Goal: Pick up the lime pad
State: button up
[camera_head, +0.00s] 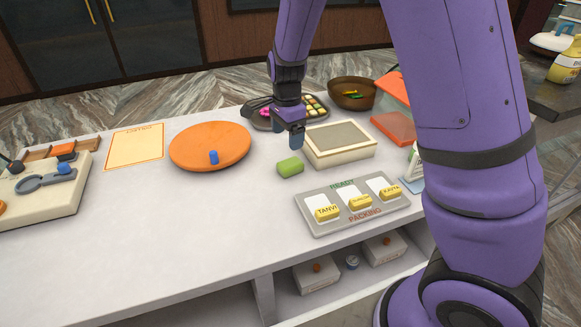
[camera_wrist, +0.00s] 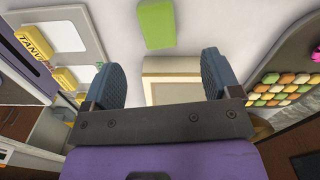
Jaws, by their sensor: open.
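The lime pad (camera_head: 290,167) is a small green block lying on the white counter (camera_head: 240,215), just left of a cream box. In the wrist view the lime pad (camera_wrist: 156,24) shows at the top, beyond the fingertips and roughly centred between them. My gripper (camera_head: 294,137) is above the counter near the box's left back corner, behind and above the pad. In the wrist view my gripper (camera_wrist: 162,75) has its two dark fingers wide apart with nothing held between them.
The cream box (camera_head: 340,145) stands right of the pad. A packing tray (camera_head: 318,229) with yellow labelled pieces lies in front. An orange round board (camera_head: 190,150) with a blue piece (camera_head: 213,157) is to the left. A sweets tray (camera_head: 262,122) and brown bowl (camera_head: 345,101) are behind.

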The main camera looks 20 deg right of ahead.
aim_at(289, 163)
notch_tip(289, 163, down, 10)
jog(key=shift+s+d+f, duration=0.1)
jog(key=shift+s+d, duration=0.05)
dwell(0.5)
jog(key=shift+c, duration=0.5)
jog(key=c, duration=0.9)
